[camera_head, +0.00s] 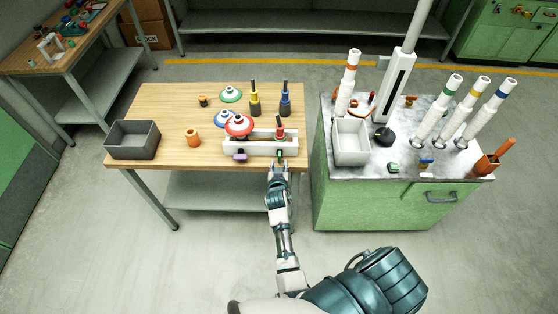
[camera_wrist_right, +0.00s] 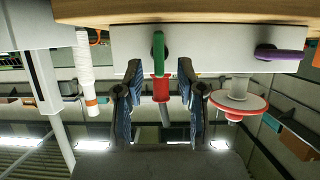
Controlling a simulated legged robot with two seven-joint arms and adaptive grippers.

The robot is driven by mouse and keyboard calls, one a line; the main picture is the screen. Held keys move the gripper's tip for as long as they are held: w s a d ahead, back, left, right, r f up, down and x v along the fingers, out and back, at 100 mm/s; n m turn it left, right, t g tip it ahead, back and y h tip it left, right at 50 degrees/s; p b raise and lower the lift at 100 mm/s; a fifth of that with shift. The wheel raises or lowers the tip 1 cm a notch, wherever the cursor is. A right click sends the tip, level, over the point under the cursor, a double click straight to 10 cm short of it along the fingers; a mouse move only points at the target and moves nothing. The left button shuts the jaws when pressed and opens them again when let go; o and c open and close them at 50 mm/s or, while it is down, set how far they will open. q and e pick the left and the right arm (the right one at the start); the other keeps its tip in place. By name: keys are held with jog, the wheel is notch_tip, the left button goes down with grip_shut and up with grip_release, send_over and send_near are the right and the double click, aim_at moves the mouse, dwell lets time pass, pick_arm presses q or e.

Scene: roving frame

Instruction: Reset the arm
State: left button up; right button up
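My right arm reaches up to the front edge of the wooden table (camera_head: 160,98). Its gripper (camera_head: 279,164) is in front of the right end of a white rack (camera_head: 258,147), which also shows upside down in the wrist view (camera_wrist_right: 210,50). In the wrist view the two dark fingers of the gripper (camera_wrist_right: 159,90) are apart. A red-based piece with a dark handle (camera_wrist_right: 161,90) shows between them; no contact is visible. My left gripper is out of view.
A grey bin (camera_head: 133,140), an orange ring piece (camera_head: 192,137), disc-shaped pieces (camera_head: 231,94) and yellow and blue handled pieces (camera_head: 255,100) are on the table. Right of a narrow gap stands a green cabinet (camera_head: 375,205) with a white bin (camera_head: 351,142) and several tall white tubes (camera_head: 437,112).

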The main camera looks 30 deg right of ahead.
jog(key=shift+v, duration=1.05)
